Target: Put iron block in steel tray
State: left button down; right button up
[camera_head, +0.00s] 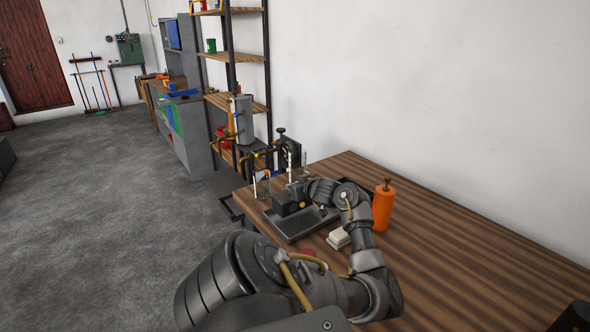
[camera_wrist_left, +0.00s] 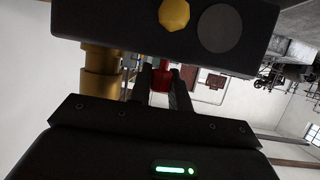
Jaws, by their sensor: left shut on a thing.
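The steel tray (camera_head: 292,231) is a shallow grey tray on the wooden table. A dark block (camera_head: 283,206), which looks like the iron block, is over the tray's far left part. I cannot tell whether it rests on the tray floor. My left gripper (camera_head: 298,191) is at its right side, partly hidden by my own wrist. In the left wrist view the fingers of my left gripper (camera_wrist_left: 163,88) have a small red piece (camera_wrist_left: 161,77) between them, just below a large dark body (camera_wrist_left: 120,22) with a yellow knob and a grey disc.
An orange cylinder (camera_head: 383,207) stands right of the tray, close to my arm. White pads (camera_head: 338,238) lie in front of it. The table's right side (camera_head: 470,240) is clear.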

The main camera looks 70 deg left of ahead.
pick_arm(q)
jog(key=shift+a+f, duration=0.15)
jog(key=shift+a, duration=0.1)
notch_tip(320, 180, down, 3)
jog(key=shift+w+r+p, duration=0.1)
jog(key=shift+p, duration=0.35)
jog(key=shift+f, duration=0.25)
jog(key=c, duration=1.3)
grip_release()
jog(key=shift+d, duration=0.1)
jog(key=shift+r, duration=0.1)
